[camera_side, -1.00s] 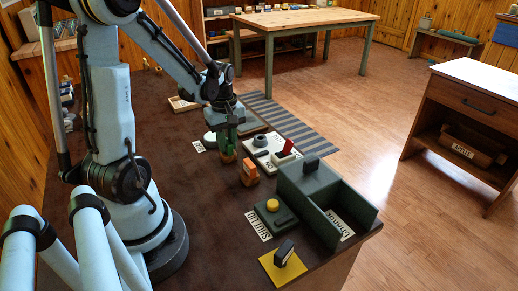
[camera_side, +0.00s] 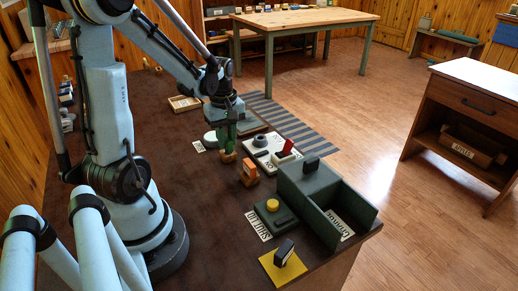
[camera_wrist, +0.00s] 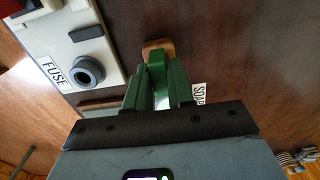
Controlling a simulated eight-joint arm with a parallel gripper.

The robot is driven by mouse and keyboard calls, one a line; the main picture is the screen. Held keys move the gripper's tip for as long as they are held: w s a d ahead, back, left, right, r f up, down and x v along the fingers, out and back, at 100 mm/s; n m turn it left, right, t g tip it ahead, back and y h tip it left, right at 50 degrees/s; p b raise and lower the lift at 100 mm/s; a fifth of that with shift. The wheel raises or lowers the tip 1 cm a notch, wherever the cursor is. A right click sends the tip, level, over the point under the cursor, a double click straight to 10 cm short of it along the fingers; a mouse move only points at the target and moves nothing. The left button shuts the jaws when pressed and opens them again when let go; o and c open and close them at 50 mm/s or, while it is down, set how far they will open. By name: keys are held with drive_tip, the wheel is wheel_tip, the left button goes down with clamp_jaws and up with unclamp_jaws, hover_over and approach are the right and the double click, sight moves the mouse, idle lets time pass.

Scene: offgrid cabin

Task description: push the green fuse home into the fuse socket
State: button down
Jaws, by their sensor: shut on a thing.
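The green fuse (camera_wrist: 156,65) is between the green fingers of my gripper (camera_wrist: 158,88) in the wrist view, with a tan wooden block (camera_wrist: 157,45) at its far end. In the side view my gripper (camera_side: 226,142) points down, shut on the fuse, just above or at the wooden block (camera_side: 228,157); I cannot tell whether the fuse is clear of it. The fuse socket (camera_wrist: 87,71) is a dark grey ring on a white panel marked FUSE, left of my gripper in the wrist view. In the side view the socket (camera_side: 260,141) stands right of my gripper, apart from it.
A red lever (camera_side: 285,148) stands on the panel. An orange piece (camera_side: 248,169) on a wooden base stands in front. A dark green open box (camera_side: 320,200), a base with a yellow button (camera_side: 272,205) and a yellow pad (camera_side: 284,265) lie nearer. The brown bench at left front is clear.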

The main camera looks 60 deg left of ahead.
drive_tip(key=shift+r, duration=0.1)
drive_tip(key=shift+r, duration=1.3)
drive_tip(key=w+r, duration=0.6)
drive_tip(key=w, duration=0.4)
drive_tip(key=shift+w+r, duration=0.2)
drive_tip(key=shift+w, duration=0.1)
drive_tip(key=shift+f, duration=0.1)
drive_tip(key=shift+f, duration=2.8)
drive_tip(key=shift+f, duration=1.55)
